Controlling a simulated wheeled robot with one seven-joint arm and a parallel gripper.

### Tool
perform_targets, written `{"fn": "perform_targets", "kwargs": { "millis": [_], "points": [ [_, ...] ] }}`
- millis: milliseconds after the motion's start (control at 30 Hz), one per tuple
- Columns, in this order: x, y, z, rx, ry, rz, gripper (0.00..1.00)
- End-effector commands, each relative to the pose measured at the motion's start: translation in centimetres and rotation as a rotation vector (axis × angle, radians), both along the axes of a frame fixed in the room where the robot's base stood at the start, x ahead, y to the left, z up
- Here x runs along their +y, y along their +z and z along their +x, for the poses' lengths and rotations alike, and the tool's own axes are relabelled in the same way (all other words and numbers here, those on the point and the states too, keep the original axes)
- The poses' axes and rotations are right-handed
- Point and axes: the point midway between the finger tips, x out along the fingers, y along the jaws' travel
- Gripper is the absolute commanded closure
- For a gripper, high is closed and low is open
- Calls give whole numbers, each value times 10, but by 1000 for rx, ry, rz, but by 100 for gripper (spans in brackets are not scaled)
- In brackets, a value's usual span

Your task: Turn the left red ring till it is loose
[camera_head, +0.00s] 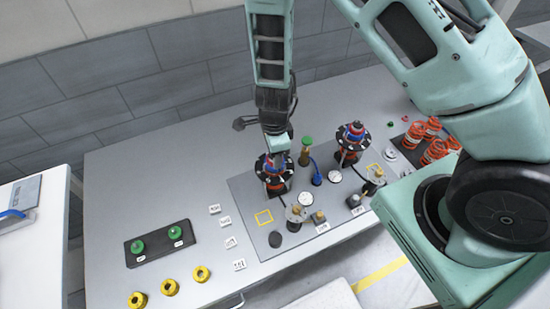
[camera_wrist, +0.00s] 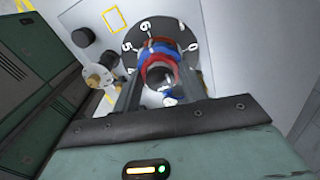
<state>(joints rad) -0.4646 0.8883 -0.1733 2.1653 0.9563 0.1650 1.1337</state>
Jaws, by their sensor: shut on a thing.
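The left red ring (camera_head: 271,160) is part of a red and blue stack on a black numbered dial (camera_head: 262,174), on the left of the grey panel. My gripper (camera_head: 275,150) comes down on it from above. In the wrist view the ring (camera_wrist: 154,58) sits between the two fingers of my gripper (camera_wrist: 160,78), with a blue band (camera_wrist: 160,45) next to it. The fingers are shut on the ring. The dial (camera_wrist: 148,28) shows white numbers around it. The fingers hide the ring's sides.
A second similar dial stack (camera_head: 352,135) stands to the right. A green-topped brass fitting (camera_head: 305,152), a blue fitting (camera_head: 317,178) and a gauge (camera_head: 335,175) stand between them. Yellow rings (camera_head: 169,287) lie at the front left.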

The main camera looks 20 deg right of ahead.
Motion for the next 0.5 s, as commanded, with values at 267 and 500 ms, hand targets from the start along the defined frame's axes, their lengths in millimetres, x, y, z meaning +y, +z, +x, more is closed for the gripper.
{"fn": "perform_targets", "kwargs": {
  "millis": [267,500],
  "points": [
    [0,-1,1,-3,457,1,83],
    [0,-1,1,-3,852,0,83]
  ]
}}
